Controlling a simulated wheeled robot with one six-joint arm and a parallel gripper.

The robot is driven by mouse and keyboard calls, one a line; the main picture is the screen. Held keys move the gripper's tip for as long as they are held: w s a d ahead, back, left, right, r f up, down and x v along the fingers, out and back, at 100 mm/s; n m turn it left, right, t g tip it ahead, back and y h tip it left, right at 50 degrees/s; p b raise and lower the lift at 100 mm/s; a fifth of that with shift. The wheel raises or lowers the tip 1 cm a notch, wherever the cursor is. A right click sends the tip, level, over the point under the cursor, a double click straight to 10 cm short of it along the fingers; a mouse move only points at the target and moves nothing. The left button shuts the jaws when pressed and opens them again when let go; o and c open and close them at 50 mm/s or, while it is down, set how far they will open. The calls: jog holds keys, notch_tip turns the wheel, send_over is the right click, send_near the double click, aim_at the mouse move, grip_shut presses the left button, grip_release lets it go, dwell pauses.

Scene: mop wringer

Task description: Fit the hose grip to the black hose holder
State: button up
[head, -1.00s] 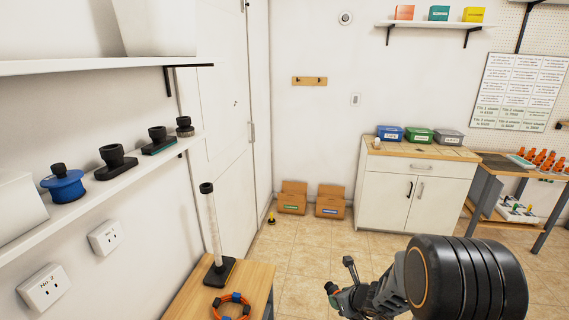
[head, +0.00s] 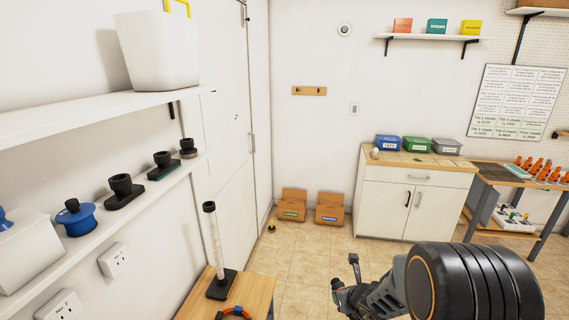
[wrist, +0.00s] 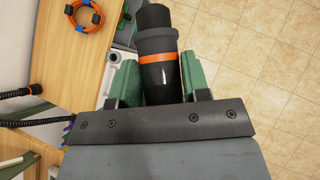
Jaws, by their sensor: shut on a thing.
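The hose grip (wrist: 158,45) is a dark cylinder with an orange band. In the wrist view my gripper (wrist: 159,80) is shut on it, green jaws on either side, its free end pointing away from the palm. In the head view my gripper is small and partly hidden by my own arm. The black hose holder (head: 123,190) seems to be the black cup on a black base on the lower left shelf. My gripper is well right of the shelf, apart from it.
The lower shelf (head: 60,255) also bears a blue pot (head: 78,220), a green-based black cup (head: 162,164) and a small black fitting (head: 187,148). Below stands a wooden table (head: 255,295) with a clear tube on a black base (head: 217,245) and an orange coil (head: 233,314). Tiled floor is open ahead.

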jog(key=shift+w+r+b, duration=0.4)
jog(key=shift+r, duration=0.25)
jog(key=shift+w+r+b, duration=0.35)
jog(key=shift+r+b, duration=0.05)
jog(key=shift+r, duration=0.2)
jog(key=shift+w+a+r+b, duration=0.15)
jog(key=shift+r+b, duration=0.2)
jog(key=shift+r, duration=0.1)
jog(key=shift+w+a+r+b, duration=0.15)
jog(key=shift+r+b, duration=0.15)
jog(key=shift+r, duration=0.15)
jog(key=shift+a+r+m+h, duration=0.1)
jog(key=shift+a+m+h, duration=0.05)
jog(key=shift+m+h, duration=2.75)
jog(key=shift+m+y, duration=0.4)
